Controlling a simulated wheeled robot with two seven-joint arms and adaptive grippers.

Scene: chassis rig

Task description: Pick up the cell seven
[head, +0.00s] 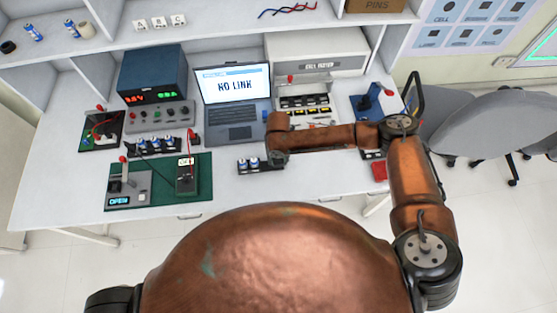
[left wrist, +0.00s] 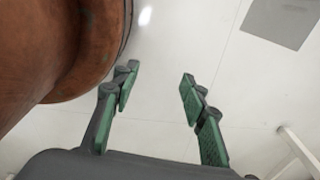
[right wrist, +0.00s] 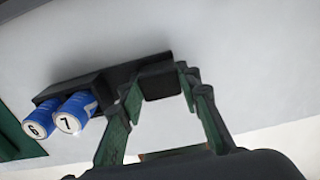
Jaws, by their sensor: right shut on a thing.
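Cell seven (right wrist: 69,123) is a blue cylinder with a white end marked 7, lying in a black holder (right wrist: 80,87) in the right wrist view. Cell six (right wrist: 38,130) lies to its left. My right gripper (right wrist: 158,78) is to the right of cell seven, apart from it, with its fingers on either side of the holder's dark end block. In the head view, the holder (head: 262,169) is near the table's front edge, partly hidden by my right arm. My left gripper (left wrist: 159,75) is open and empty above the floor.
A green mat (head: 205,185) with a meter (head: 187,176) and a switch box lies left of the holder. A laptop (head: 235,95) stands behind. Another rack of blue cells (head: 142,143) is further left. The white table (head: 225,200) is clear in front of the mat.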

